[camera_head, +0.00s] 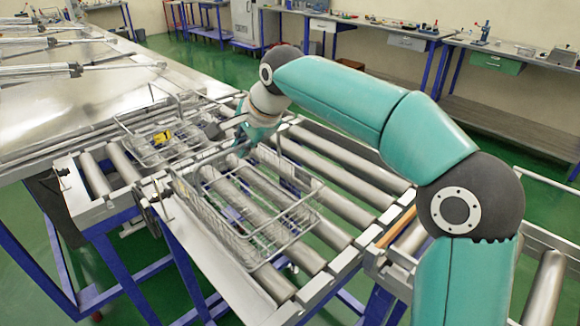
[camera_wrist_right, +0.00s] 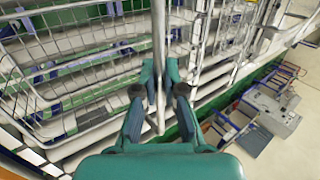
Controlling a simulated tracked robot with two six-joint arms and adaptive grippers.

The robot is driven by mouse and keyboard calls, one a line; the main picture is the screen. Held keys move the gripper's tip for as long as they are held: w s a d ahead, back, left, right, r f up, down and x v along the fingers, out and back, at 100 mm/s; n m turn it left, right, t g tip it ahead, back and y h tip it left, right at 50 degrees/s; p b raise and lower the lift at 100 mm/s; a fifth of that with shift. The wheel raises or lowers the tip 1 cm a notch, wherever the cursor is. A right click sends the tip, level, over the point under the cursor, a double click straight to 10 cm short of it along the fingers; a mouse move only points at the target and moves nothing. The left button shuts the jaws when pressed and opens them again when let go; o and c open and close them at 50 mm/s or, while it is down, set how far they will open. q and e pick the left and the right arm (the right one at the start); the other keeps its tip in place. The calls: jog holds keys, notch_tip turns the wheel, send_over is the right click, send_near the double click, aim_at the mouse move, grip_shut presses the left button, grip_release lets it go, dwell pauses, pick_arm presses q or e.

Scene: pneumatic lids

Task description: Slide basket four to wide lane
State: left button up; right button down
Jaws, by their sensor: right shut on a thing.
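A wire basket (camera_head: 222,232) stands on the wide roller lane (camera_head: 338,172), at its left part. A second wire basket (camera_head: 150,150) with a small yellow item in it stands to the left, by the narrower roller lane (camera_head: 97,177). I cannot read a number on either basket. My right gripper (camera_head: 243,143) is low between the two baskets, near the far edge of the nearer one. In the right wrist view its fingers (camera_wrist_right: 159,97) are shut on a thin metal bar (camera_wrist_right: 158,45), which looks like a basket rim. Wire mesh (camera_wrist_right: 70,45) shows beside it. My left gripper is not in view.
A shiny metal table (camera_head: 75,90) with pneumatic cylinders (camera_head: 40,73) lies at the left. The wide lane has bare rollers to the right of the nearer basket. Workbenches (camera_head: 450,38) line the back wall.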

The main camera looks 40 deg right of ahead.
jog(key=shift+r, duration=0.1)
jog(key=c, duration=1.2)
grip_release()
notch_tip(320, 180, up, 8)
jog(key=p, duration=0.7)
jog(key=shift+p, duration=0.35)
